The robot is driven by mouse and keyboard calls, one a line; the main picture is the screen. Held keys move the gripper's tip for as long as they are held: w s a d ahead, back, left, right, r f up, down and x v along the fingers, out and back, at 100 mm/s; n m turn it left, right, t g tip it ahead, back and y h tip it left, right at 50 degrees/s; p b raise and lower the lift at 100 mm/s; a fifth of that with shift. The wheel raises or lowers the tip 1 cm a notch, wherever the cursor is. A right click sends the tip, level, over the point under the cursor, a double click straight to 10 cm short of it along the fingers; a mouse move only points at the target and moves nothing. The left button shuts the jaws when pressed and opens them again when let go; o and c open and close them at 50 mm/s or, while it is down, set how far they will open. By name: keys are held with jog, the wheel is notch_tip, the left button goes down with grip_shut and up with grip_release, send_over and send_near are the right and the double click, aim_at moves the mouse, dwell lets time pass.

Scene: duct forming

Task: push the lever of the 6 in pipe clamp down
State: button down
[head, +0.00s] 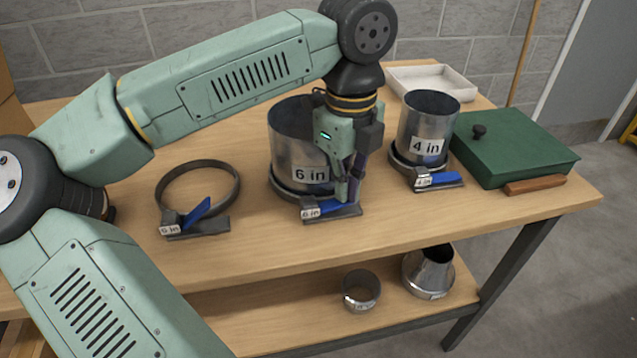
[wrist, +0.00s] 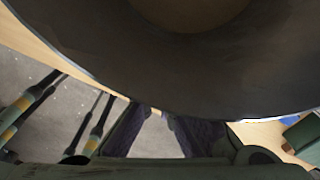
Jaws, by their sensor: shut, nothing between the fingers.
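The 6 in pipe (head: 298,145) stands upright in the ring of the 6 in pipe clamp (head: 335,213), mid-table in the head view. The clamp's labelled block and base plate show at the pipe's front. My gripper (head: 348,200) points down just over that base, in front of the pipe's right side, shut and empty. It hides most of the clamp's lever, so I cannot tell the lever's angle or whether the fingers touch it. In the wrist view the pipe (wrist: 200,80) fills the top as a dark curve, and my fingertips (wrist: 160,112) show below it.
An empty clamp (head: 195,225) with a raised blue lever lies at left. The 4 in pipe (head: 428,122) stands at right in a clamp with a low blue lever (head: 440,179). Further right is a green box (head: 515,145); behind is a white tray (head: 430,82). The table's front edge is close.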

jog(key=shift+f+b, duration=0.45)
jog(key=shift+f, duration=0.15)
notch_tip(320, 180, up, 8)
jog(key=p, duration=0.5)
jog(key=shift+s, duration=0.1)
dwell(0.3)
